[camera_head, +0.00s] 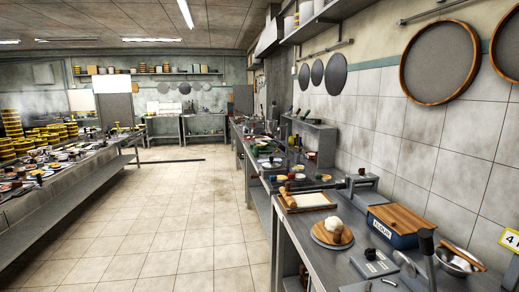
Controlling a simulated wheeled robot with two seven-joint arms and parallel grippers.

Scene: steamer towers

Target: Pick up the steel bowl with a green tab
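A steel bowl (452,263) stands on the near right counter, with a wooden stick lying across it. I see no green tab on it at this size. Farther along the same counter, several small bowls and dishes with coloured contents (270,163) are too small to tell apart, and I cannot make out which has a green tab. Neither of my grippers is in view.
The right counter (315,240) also holds a round board with pale dough (333,232), a blue box with a wooden lid (400,225) and a dark-handled tool (427,245). A crowded table (60,190) stands at left. The tiled floor (190,220) between is clear.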

